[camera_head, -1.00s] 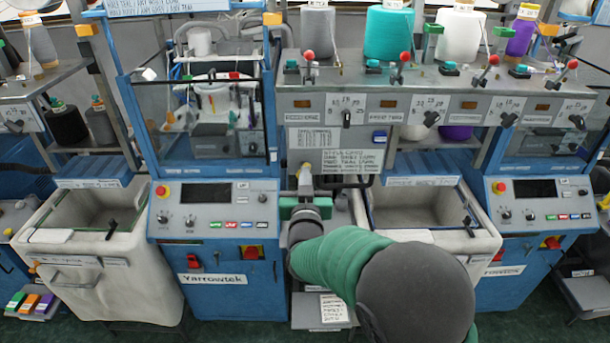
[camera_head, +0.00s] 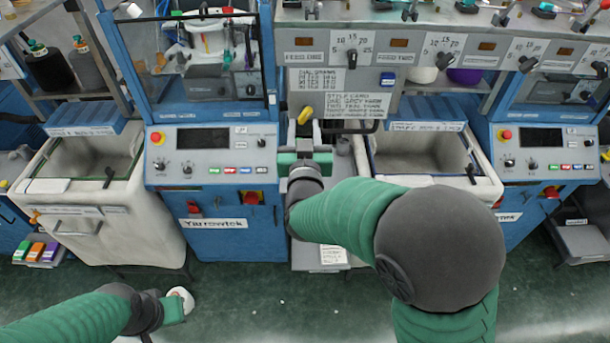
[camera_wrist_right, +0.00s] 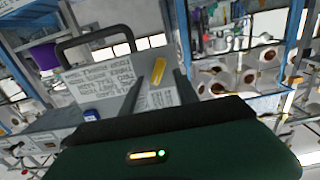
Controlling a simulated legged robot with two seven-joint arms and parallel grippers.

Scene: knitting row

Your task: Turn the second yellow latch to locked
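A yellow latch (camera_head: 305,115) sits on the grey panel in the middle of the head view, left of the style card. It leans slightly, with its upper end to the right. In the right wrist view the yellow latch (camera_wrist_right: 158,71) shows as a slanted bar ahead of my fingers. My right gripper (camera_head: 304,132) is just below the latch in the head view. Its two dark fingers (camera_wrist_right: 155,92) stand apart with the latch seen between them; contact cannot be told. My left gripper (camera_head: 178,302) is low at the left, away from the machines, with a whitish rounded thing at its end.
A style card (camera_head: 350,80) and a black handle (camera_head: 350,127) are right of the latch. Blue control consoles (camera_head: 215,185) and pale bins (camera_head: 95,170) flank the panel. A dial row (camera_head: 352,58) is above. Green floor (camera_head: 260,290) is open in front.

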